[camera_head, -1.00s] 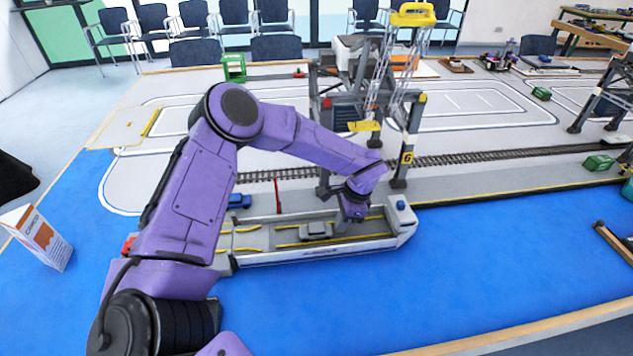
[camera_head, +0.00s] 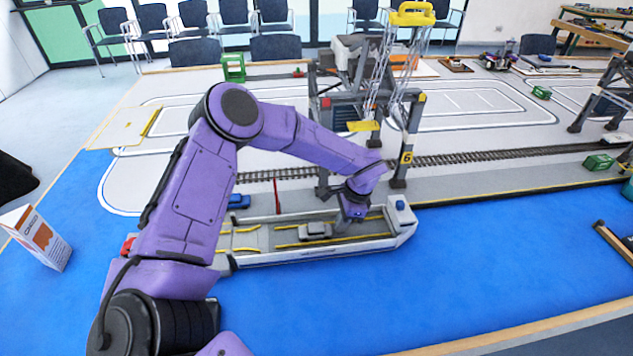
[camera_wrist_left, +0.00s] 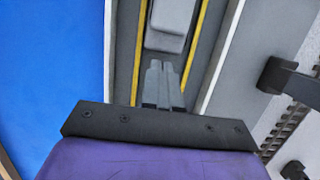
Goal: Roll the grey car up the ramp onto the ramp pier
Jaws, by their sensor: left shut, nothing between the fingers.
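The grey car (camera_head: 315,231) stands in the lane of a long white-sided barge (camera_head: 345,249) with yellow edge lines. It also shows in the left wrist view (camera_wrist_left: 168,25), straight ahead of the fingertips. My left gripper (camera_head: 344,224) points down into the lane at the right end of the car. In the left wrist view, its fingers (camera_wrist_left: 160,72) are shut, empty and close behind the car; whether they touch it I cannot tell. To the left, a grey section with yellow lines (camera_head: 240,240) adjoins the barge; my arm hides its far part. My right gripper is out of view.
A gantry crane (camera_head: 400,140) stands just behind the barge, close to my left forearm. A red post (camera_head: 278,195) and a blue car (camera_head: 239,200) are behind the lane. A blue block (camera_head: 400,205) sits at the barge's right end.

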